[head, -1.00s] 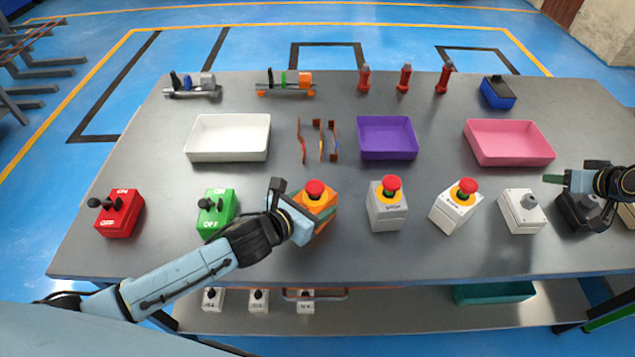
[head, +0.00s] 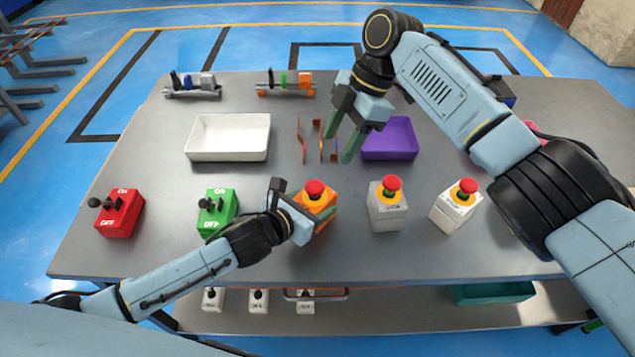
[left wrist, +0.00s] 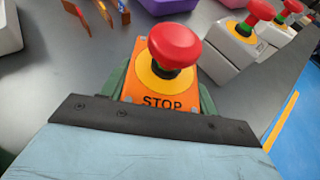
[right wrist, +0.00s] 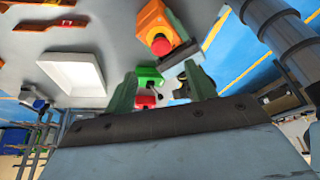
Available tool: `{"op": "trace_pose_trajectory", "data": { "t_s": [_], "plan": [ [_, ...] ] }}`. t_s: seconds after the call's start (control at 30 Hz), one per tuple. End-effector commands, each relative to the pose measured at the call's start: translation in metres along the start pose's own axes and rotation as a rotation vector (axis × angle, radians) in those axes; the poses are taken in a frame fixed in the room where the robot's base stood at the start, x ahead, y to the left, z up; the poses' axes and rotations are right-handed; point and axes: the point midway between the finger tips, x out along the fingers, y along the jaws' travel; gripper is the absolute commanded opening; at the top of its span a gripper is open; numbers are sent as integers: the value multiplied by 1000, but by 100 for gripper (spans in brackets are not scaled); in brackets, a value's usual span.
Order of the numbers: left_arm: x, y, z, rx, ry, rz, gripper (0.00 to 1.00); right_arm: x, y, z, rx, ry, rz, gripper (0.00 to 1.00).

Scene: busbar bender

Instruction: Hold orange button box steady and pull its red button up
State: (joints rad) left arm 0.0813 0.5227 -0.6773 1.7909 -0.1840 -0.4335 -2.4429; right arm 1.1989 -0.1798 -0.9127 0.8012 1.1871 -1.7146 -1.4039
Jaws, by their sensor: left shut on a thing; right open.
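The orange button box (head: 322,208) stands near the front middle of the grey table, with a red mushroom button (head: 314,188) on a yellow ring on top. In the left wrist view the button (left wrist: 174,46) sits above the word STOP on the box (left wrist: 150,88). My left gripper (head: 310,212) is shut on the box's sides. My right gripper (head: 340,138) is open and empty, above the table behind the box, fingers pointing down.
Two white boxes with red buttons (head: 388,208) (head: 457,205) stand right of the orange box. A green switch box (head: 217,212) and a red one (head: 120,215) stand left. Behind are a white tray (head: 228,137), copper bars (head: 302,142) and a purple tray (head: 390,138).

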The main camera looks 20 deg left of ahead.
Motion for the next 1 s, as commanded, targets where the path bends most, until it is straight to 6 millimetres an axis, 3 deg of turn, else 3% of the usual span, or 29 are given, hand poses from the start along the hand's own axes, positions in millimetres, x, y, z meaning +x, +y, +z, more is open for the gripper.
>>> {"op": "trace_pose_trajectory", "data": {
  "t_s": [0.17, 0.6, 0.8, 1.0],
  "plan": [
    [0, 0, 0, 0, -1, -1, 31, 20, -2, -2, -11, -1, -12, 55],
    [0, 0, 0, 0, -1, -1, 31, 101, -2, -2, -8, -1, -9, 55],
    [0, 0, 0, 0, -1, 0, 31, 117, -2, -2, -7, 0, -8, 55],
    [0, 0, 0, 0, -1, 0, 31, 120, -1, -2, -7, -1, -6, 55]
  ]
}}
